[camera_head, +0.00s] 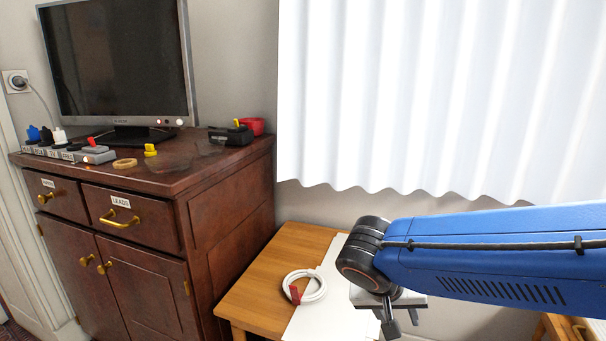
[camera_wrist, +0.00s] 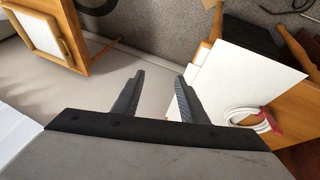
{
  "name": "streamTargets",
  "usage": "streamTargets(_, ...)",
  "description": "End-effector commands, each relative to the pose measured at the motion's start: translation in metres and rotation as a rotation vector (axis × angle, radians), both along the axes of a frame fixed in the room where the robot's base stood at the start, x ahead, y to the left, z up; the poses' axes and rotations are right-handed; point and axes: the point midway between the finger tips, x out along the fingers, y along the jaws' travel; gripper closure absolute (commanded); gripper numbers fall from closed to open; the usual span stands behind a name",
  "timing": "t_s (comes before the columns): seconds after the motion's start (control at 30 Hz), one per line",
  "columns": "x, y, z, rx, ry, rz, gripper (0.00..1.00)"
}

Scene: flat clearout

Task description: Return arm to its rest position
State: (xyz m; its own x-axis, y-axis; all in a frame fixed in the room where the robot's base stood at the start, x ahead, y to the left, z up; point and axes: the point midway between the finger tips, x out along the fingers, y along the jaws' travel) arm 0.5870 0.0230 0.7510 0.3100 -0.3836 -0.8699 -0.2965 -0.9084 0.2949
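My blue arm (camera_head: 490,255) reaches in from the right in the head view and ends over the right part of a small wooden table. My gripper (camera_head: 389,322) points down there, partly hidden behind its own wrist. In the wrist view, my gripper (camera_wrist: 158,80) has its two dark fingers spread apart with nothing between them. Only pale floor shows beyond the fingertips.
The wooden table (camera_head: 258,296) bears a white sheet (camera_head: 318,322) and a coiled white cable (camera_head: 318,288) with a red tag. A dark cabinet (camera_head: 230,205) with a monitor (camera_head: 120,62) stands left. A white curtain (camera_head: 430,90) hangs behind. Another wooden piece (camera_wrist: 88,58) shows upper left in the wrist view.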

Motion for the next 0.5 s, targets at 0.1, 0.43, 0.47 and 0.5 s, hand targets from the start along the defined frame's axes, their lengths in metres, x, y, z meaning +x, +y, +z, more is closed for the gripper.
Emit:
streamTargets(0.1, -0.013, -0.024, 0.001, 0.048, 0.043, 0.014, 0.61)
streamTargets(0.43, -0.051, -0.066, 0.002, 0.184, 0.093, 0.113, 0.61)
streamTargets(0.47, -0.055, -0.069, 0.002, 0.196, 0.091, 0.123, 0.61)
streamTargets(0.5, -0.059, -0.072, 0.002, 0.210, 0.090, 0.138, 0.61)
